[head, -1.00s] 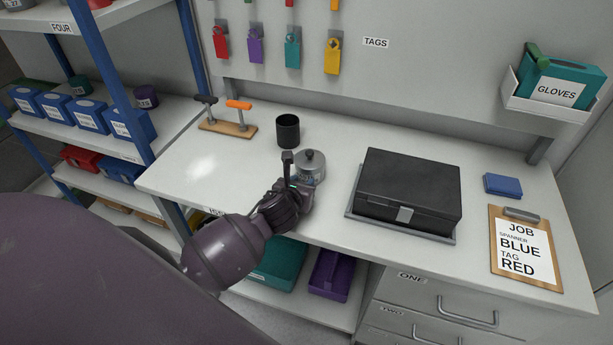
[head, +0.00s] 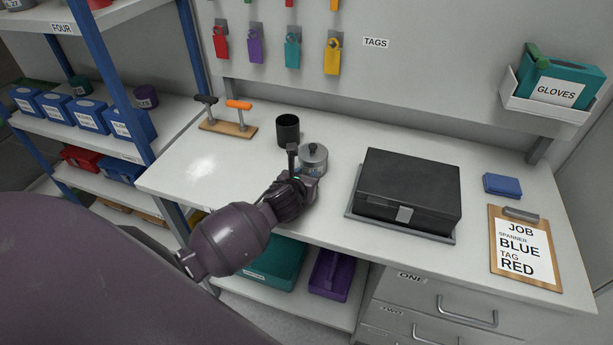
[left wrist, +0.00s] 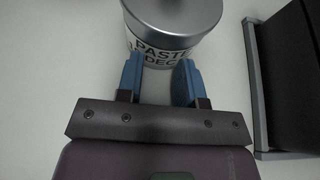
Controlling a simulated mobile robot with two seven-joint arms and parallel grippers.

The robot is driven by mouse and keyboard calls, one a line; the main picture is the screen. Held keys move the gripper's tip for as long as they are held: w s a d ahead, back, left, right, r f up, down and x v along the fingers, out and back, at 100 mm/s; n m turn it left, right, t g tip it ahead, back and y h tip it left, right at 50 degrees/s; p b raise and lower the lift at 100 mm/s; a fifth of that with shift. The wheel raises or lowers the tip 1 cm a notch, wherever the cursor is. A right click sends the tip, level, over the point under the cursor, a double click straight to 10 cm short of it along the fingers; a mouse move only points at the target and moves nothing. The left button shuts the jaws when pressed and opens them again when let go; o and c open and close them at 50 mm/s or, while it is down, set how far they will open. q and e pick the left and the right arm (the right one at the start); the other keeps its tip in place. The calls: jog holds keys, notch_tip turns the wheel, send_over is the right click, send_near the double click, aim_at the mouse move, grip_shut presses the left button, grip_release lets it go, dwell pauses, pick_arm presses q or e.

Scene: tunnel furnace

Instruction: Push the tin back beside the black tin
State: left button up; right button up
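In the left wrist view the tin (left wrist: 172,18) shows a label reading "PASTE" and part of another word. The black tin (head: 288,131) stands close by, behind it and to its left; a small gap seems to separate them. My left gripper (head: 300,172) is low at the near side of the grey tin. In the left wrist view its two blue fingers (left wrist: 159,80) are apart with nothing between them, their tips at the tin's near wall. Contact is hard to tell. My right gripper is not in view.
A black box (head: 408,188) on a grey tray stands to the right of the tin. A wooden stand (head: 228,127) with two handled tools is at the back left. A clipboard (head: 522,250) and a blue block (head: 502,185) lie farther right.

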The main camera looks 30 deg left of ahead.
aim_at(308, 165)
pick_arm(q)
jog(key=shift+w+a, duration=0.1)
jog(key=shift+w, duration=0.6)
jog(key=shift+w+a, duration=0.25)
jog(key=shift+w, duration=0.6)
jog(key=shift+w+a, duration=0.25)
jog(key=shift+w, duration=0.85)
jog(key=shift+w+a, duration=0.1)
jog(key=shift+w, duration=0.25)
jog(key=shift+w+a+b, duration=0.2)
jog(key=shift+w+b, duration=0.15)
jog(key=shift+w, duration=0.6)
jog(key=shift+w+a, duration=0.1)
jog(key=shift+w, duration=0.35)
jog(key=shift+s+r, duration=0.15)
jog(key=shift+s, duration=0.05)
jog(key=shift+s+r+p, duration=0.3)
jog(key=shift+s+p, duration=0.3)
jog(key=shift+p, duration=0.3)
jog(key=shift+s+d+r+p, duration=0.2)
jog(key=shift+s+d+p, duration=0.15)
jog(key=shift+s+p, duration=0.25)
jog(key=shift+p+v, duration=0.95)
jog(key=shift+v, duration=0.05)
jog(key=shift+s+d+p, duration=0.1)
jog(key=shift+s+p, duration=0.3)
jog(key=shift+s, duration=0.3)
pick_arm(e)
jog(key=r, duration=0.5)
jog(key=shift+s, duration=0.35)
